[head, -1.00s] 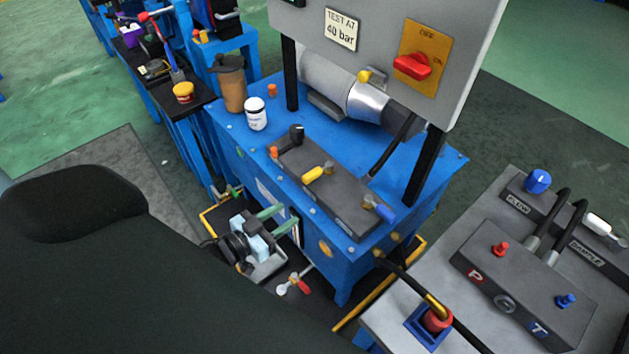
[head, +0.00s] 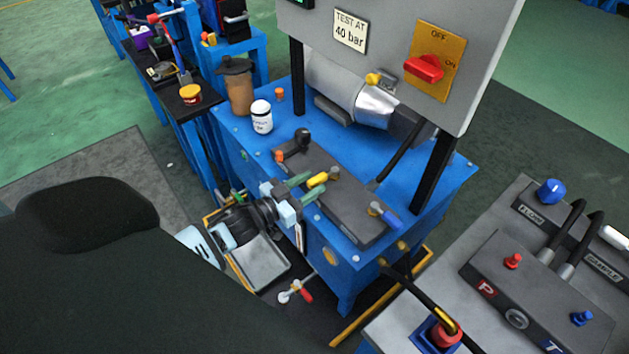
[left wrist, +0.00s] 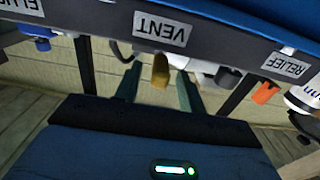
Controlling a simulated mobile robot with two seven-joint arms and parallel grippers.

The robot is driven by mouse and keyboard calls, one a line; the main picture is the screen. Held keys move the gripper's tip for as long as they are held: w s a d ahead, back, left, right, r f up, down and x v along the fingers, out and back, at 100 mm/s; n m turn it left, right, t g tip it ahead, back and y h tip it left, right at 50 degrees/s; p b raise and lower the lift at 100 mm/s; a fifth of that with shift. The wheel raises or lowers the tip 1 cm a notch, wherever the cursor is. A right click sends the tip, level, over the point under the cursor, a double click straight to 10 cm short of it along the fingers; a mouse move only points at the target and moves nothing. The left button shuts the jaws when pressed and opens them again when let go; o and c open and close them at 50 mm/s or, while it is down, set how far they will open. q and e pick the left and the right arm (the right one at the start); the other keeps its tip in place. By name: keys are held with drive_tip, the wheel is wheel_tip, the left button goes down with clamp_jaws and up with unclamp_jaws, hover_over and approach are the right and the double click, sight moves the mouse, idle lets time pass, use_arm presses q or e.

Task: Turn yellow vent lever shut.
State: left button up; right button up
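The yellow vent lever (head: 318,180) sticks out from the dark valve block (head: 345,205) on the blue bench. In the left wrist view the lever (left wrist: 160,71) hangs near the upside-down VENT label (left wrist: 162,28). My left gripper (head: 307,187) has green fingers and is open at the lever's near end. In the left wrist view the lever stands between the two fingers of my left gripper (left wrist: 157,88), with a gap on each side. Whether a finger touches it cannot be told. My right gripper is in neither view.
A white bottle (head: 261,117) and a brown cup (head: 238,90) stand behind. The upright panel (head: 400,50) overhangs the bench. A red-handled valve (head: 297,291) sits low in front.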

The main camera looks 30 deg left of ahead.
use_arm(q)
drive_tip(key=shift+x, duration=0.95)
clamp_jaws()
